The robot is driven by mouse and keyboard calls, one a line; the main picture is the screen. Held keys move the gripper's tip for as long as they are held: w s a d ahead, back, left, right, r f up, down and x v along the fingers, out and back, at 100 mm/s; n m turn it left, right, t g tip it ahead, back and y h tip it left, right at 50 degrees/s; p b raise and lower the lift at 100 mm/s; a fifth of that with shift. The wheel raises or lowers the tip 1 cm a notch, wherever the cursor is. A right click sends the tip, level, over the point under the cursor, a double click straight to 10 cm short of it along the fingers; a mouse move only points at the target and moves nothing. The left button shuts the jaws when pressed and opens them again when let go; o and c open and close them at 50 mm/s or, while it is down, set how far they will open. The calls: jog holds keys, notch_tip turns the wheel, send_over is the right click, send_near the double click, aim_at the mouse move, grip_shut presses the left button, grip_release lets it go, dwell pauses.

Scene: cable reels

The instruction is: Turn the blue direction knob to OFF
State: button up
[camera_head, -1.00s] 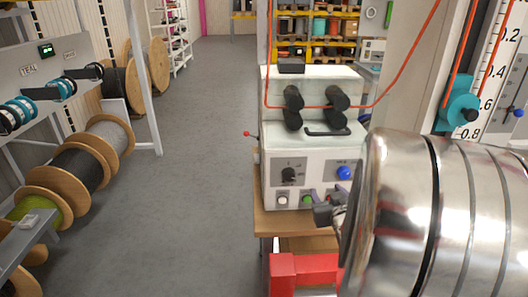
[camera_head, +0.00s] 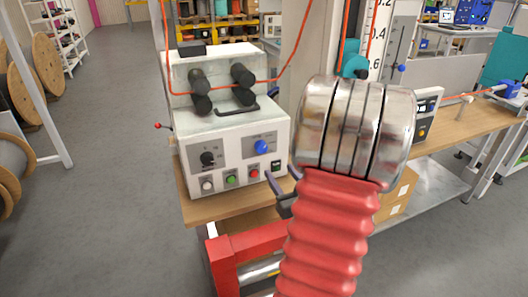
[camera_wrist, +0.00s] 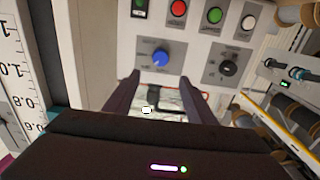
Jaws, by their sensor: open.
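The blue direction knob (camera_head: 261,147) sits on the right half of the white machine's front panel in the head view. In the wrist view the blue knob (camera_wrist: 160,58) is ahead of the fingers, between their lines and apart from them. The labels around it are too small to read. My gripper (camera_head: 277,190) is in front of the machine's lower right, partly hidden by my arm in the head view. In the wrist view my gripper (camera_wrist: 160,78) has its two dark fingers spread, with nothing between them.
A black knob (camera_head: 208,158) is left of the blue one. White, green (camera_head: 230,179) and red (camera_head: 254,173) buttons and a dark switch (camera_head: 276,165) line the panel's bottom. An orange cable (camera_head: 285,70) runs through the rollers on top. The wooden bench (camera_head: 200,209) carries the machine.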

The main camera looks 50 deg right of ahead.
aim_at(263, 148)
jog(key=x, duration=1.3)
jog(key=shift+w+d, duration=0.15)
jog(key=shift+w, duration=0.2)
jog(key=shift+c, duration=0.4)
jog(key=c, duration=1)
jog(key=shift+o, duration=0.2)
jog(key=shift+m, duration=0.6)
jog(key=shift+s, duration=0.1)
jog(key=o, duration=1)
jog(key=shift+o, duration=0.2)
